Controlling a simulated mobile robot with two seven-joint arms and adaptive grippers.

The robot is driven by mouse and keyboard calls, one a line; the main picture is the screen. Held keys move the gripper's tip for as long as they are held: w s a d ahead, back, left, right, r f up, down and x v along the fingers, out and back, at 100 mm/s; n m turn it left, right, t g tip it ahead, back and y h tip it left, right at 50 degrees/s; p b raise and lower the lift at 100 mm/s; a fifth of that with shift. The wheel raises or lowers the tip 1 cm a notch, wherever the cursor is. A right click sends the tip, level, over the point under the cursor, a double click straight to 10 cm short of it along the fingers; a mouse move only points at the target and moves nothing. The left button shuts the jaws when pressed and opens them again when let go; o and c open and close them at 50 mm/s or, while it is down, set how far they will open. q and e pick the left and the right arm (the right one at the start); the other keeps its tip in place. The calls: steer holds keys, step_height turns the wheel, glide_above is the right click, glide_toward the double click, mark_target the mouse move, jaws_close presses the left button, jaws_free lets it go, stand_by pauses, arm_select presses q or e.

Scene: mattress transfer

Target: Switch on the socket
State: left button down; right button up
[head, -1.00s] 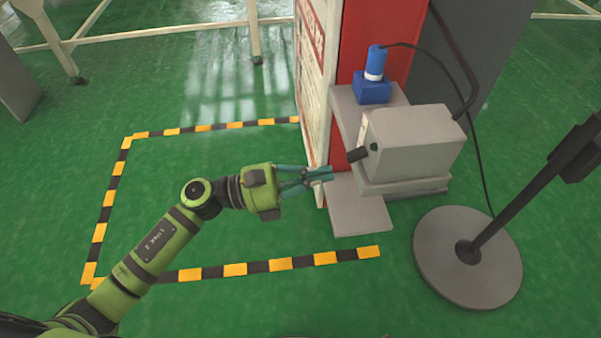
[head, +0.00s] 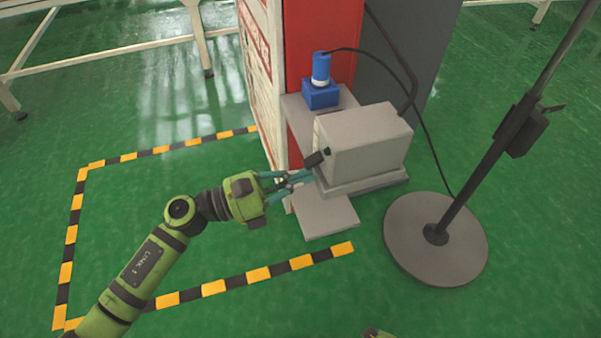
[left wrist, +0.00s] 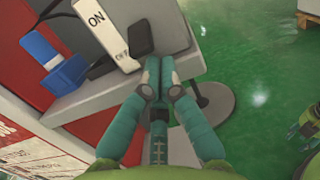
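The socket is a grey box (head: 365,142) on a low grey stand against the red cabinet. A black switch handle (head: 317,158) sticks out of its left side. In the left wrist view the handle (left wrist: 141,37) lies beside a white ON/OFF label (left wrist: 103,30), its lower word partly hidden. My left gripper (head: 311,175) is just below the handle. In the left wrist view its teal fingertips (left wrist: 159,72) are together with nothing seen between them, just short of the handle; contact cannot be told. A green part of my right arm (left wrist: 307,125) shows at the right edge; its finger state is unclear.
A blue plug (head: 321,68) stands in a blue block (head: 320,95) behind the box, with black cables nearby. A round-based pole stand (head: 415,255) is to the right. Yellow-black tape (head: 258,274) marks the floor.

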arm_select(q)
steer(key=shift+r, duration=0.1)
steer(key=shift+p, duration=0.3)
arm_select(e)
steer(key=shift+w+d, duration=0.1)
steer(key=shift+w, duration=0.1)
arm_select(q)
steer(key=shift+a+r+y+p, duration=0.15)
steer(key=shift+y+p, duration=0.25)
steer(key=shift+p, duration=0.3)
arm_select(e)
steer(key=shift+w+d+t, duration=0.2)
steer(key=shift+t, duration=0.3)
arm_select(q)
steer(key=shift+a+r+y+p, duration=0.1)
steer(key=shift+r+y+p, duration=0.15)
steer(key=shift+p, duration=0.8)
arm_select(e)
steer(key=shift+d+r+t, duration=0.1)
steer(key=shift+d+t, duration=0.25)
steer(key=shift+t, duration=0.05)
